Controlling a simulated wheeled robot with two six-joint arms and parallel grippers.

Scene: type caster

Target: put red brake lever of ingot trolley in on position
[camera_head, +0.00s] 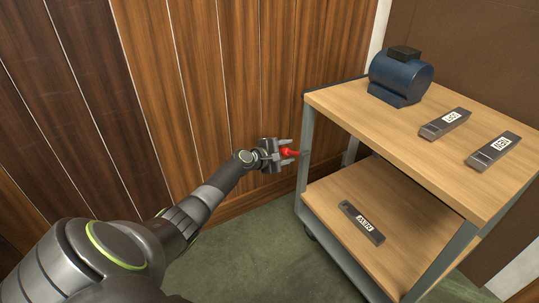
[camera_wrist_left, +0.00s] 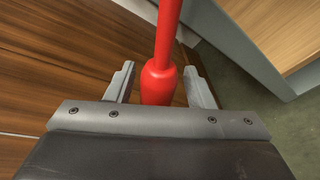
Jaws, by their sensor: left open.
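The red brake lever (camera_head: 289,152) sticks out from the left side of the ingot trolley (camera_head: 343,97), beside its left post. In the left wrist view the lever (camera_wrist_left: 158,82) is a red rod with a thicker grip end that lies between the two fingers. My left gripper (camera_head: 287,152) is open around the lever's grip end. In the left wrist view my left gripper (camera_wrist_left: 160,85) shows a finger on each side, with a gap at least on the right. The lever's mount on the trolley cannot be made out. My right gripper is not in view.
The trolley's top holds a blue motor-like block (camera_head: 400,77) and two labelled grey ingots (camera_head: 446,122), (camera_head: 493,151). Another ingot (camera_head: 361,222) lies on the lower shelf. A wood-panelled wall (camera_head: 190,90) stands close behind my left gripper. Green floor (camera_head: 270,255) is clear in front.

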